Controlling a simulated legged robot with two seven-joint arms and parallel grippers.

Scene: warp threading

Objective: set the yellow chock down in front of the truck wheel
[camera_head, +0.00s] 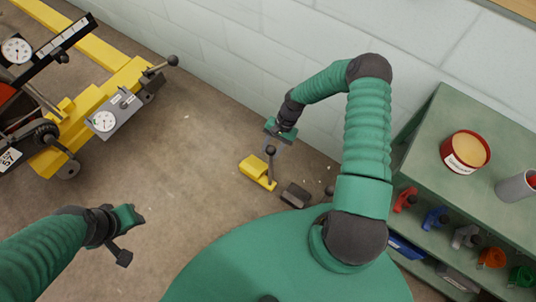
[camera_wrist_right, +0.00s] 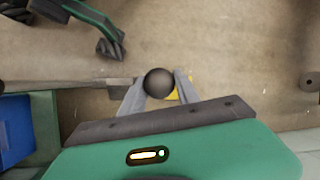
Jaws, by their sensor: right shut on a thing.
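The yellow chock (camera_head: 254,167) is a small block on the floor, with a thin upright handle topped by a dark ball knob (camera_head: 270,150). My right gripper (camera_head: 275,144) is at the top of that handle. In the right wrist view the knob (camera_wrist_right: 159,82) sits between the two grey fingers, which are shut on it, with a bit of yellow behind. My left gripper (camera_head: 130,238) is apart, over the floor at lower left; its finger gap is not clear. A yellow vehicle or machine with gauges (camera_head: 103,121) stands at upper left; I cannot make out a truck wheel for certain.
A dark block (camera_head: 296,194) lies on the floor near the chock. A green shelf unit (camera_head: 440,118) stands at the right, with a red tin (camera_head: 465,151) on top and coloured items below. A pale block wall (camera_head: 235,45) runs behind. The floor (camera_head: 195,150) between the chock and machine is clear.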

